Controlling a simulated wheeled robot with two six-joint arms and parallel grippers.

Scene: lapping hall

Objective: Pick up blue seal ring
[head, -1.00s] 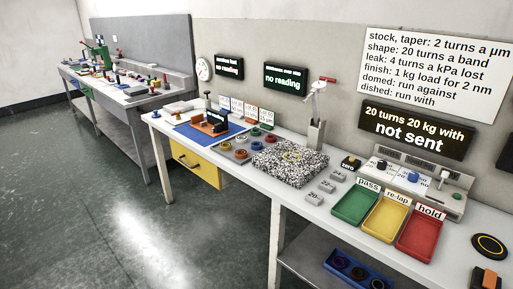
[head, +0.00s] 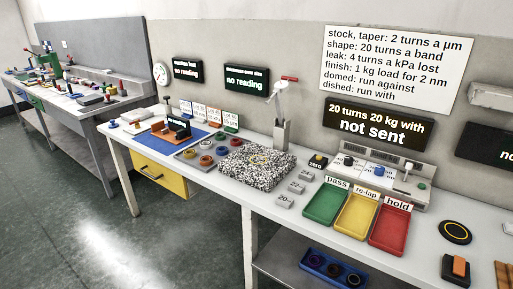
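Several small coloured rings sit on a grey tray (head: 180,155) on the long white bench, between the blue mat and the speckled block. Neither of my grippers is in view.
A speckled block (head: 258,163) stands right of the tray, with grey weights beside it. Green (head: 324,204), yellow (head: 356,216) and red (head: 389,231) trays line the front edge. A tall lever stand (head: 282,133) rises behind. The floor at left is clear.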

